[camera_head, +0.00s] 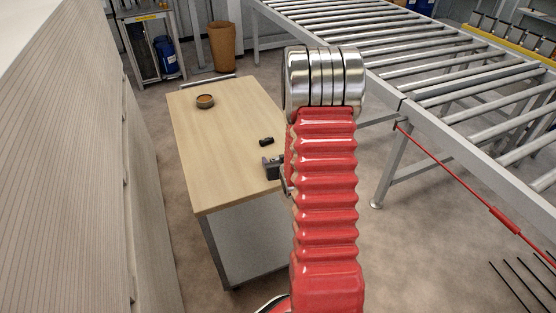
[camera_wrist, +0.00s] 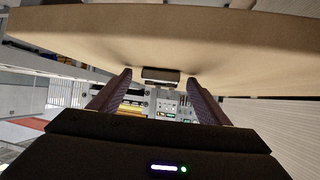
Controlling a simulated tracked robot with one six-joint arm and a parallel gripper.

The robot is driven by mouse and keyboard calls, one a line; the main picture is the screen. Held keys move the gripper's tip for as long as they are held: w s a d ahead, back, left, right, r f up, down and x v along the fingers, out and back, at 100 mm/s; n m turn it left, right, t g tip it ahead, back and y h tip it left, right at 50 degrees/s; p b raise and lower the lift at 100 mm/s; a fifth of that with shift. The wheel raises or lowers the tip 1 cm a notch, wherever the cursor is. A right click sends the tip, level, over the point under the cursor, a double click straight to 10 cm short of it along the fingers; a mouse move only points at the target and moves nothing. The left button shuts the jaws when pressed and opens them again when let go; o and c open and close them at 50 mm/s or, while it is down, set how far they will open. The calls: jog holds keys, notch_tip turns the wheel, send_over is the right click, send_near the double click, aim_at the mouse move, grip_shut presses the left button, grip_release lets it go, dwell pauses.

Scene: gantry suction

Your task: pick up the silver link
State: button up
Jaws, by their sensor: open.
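In the wrist view my gripper (camera_wrist: 159,80) is open and empty.
The wooden table (camera_head: 215,150) carries a round brown dish (camera_head: 205,101) near its far left corner; the rest of its top is clear. A roller conveyor (camera_head: 440,75) runs along the right. A pale ribbed wall (camera_head: 70,170) stands close on the left.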

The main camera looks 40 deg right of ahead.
jog(key=c, duration=1.2)
jog(key=shift+o, duration=0.2)
jog(key=shift+r, duration=0.15)
notch_tip(320, 180, up, 10)
dwell(0.7)
